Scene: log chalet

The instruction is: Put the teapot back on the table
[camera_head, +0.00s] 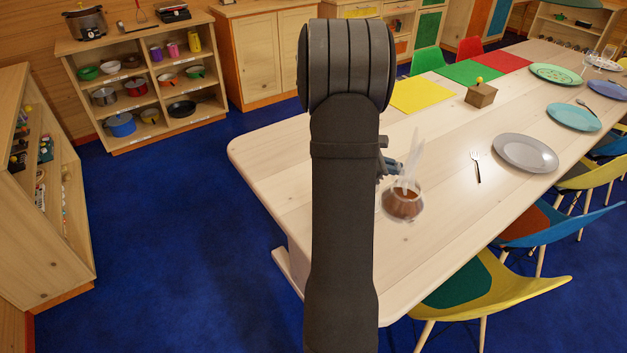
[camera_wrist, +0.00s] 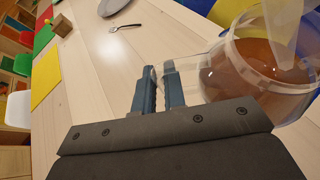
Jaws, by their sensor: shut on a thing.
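The teapot (camera_head: 403,205) is clear glass with brown tea inside. It shows over the near part of the pale wooden table (camera_head: 300,150), just right of my arm. My gripper (camera_head: 392,168) is partly hidden behind my arm in the head view. In the wrist view the teapot (camera_wrist: 255,70) fills the upper right. There the blue-grey fingers of my gripper (camera_wrist: 159,82) are closed on its clear handle, left of the body. The teapot looks roughly upright. I cannot tell whether its base touches the tabletop.
A fork (camera_head: 476,166) and a grey plate (camera_head: 525,152) lie right of the teapot. A wooden box with a yellow knob (camera_head: 481,95) and coloured mats (camera_head: 422,95) are farther back. Chairs (camera_head: 490,290) line the right side. The near left tabletop is clear.

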